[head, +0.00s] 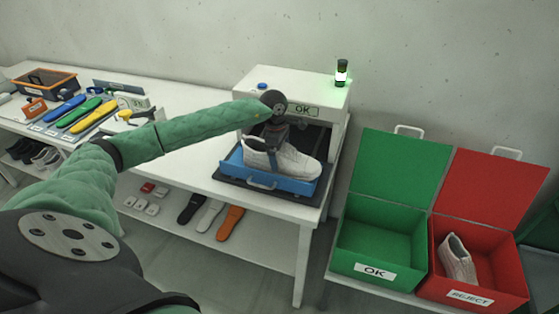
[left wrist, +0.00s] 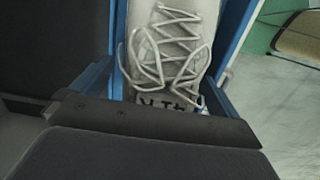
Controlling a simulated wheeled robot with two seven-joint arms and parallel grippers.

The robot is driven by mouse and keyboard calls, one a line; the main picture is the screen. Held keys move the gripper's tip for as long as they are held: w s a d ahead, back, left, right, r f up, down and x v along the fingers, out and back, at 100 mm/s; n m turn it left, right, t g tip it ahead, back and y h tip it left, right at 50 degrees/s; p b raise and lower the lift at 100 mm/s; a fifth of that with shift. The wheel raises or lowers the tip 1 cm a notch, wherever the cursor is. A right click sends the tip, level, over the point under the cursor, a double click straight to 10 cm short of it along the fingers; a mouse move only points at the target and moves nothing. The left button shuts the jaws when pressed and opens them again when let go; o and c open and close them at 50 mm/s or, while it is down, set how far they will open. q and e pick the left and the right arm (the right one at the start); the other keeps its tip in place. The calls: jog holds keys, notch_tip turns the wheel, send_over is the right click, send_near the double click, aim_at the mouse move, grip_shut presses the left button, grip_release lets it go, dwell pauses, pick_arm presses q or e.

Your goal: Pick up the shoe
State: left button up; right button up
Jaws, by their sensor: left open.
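A white laced shoe (head: 284,161) rests in a blue tray (head: 262,182) that is pulled out at the front of the white inspection machine on the table. My left gripper (head: 262,148) is over the near left part of the shoe and open. One finger shows in front of the shoe's side. In the left wrist view the shoe's laces and tongue (left wrist: 170,50) fill the middle, between the open jaws (left wrist: 155,95). Whether the fingers touch the shoe cannot be told. My right gripper is not in view.
The white machine (head: 290,90) carries an OK display and a green-lit lamp (head: 342,72). At right stand an open, empty green OK box (head: 380,238) and an open red REJECT box (head: 497,268) with another white shoe (head: 456,258). Coloured insoles (head: 82,112) lie on the table at left.

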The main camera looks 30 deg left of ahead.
pick_arm(q)
jog(key=shift+f, duration=0.2)
jog(key=c, duration=1)
jog(key=shift+c, duration=0.7)
jog(key=shift+r, duration=0.1)
